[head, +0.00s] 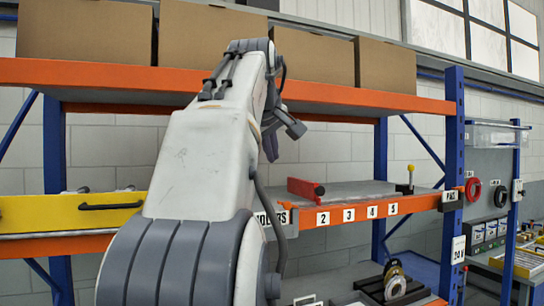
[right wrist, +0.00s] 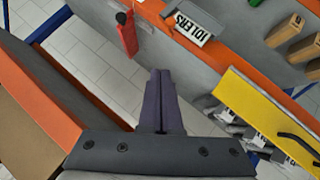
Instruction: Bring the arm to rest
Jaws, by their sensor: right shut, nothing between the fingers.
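My right arm rises through the middle of the head view, and its wrist bends down in front of the shelf rack. My right gripper (head: 270,148) hangs between the upper and middle shelves, partly hidden behind the arm. In the right wrist view its two dark purple fingers (right wrist: 160,72) lie side by side, shut and empty. They touch nothing that I can see; pale floor or wall tiles show behind them. My left gripper is in neither view.
The rack's orange upper beam (head: 350,97) carries cardboard boxes (head: 385,66). The middle shelf (head: 350,188) holds a red tool (head: 306,189) and a yellow-knobbed lever (head: 410,173). A yellow drawer front (head: 70,220) is at left. Wall tools hang at far right.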

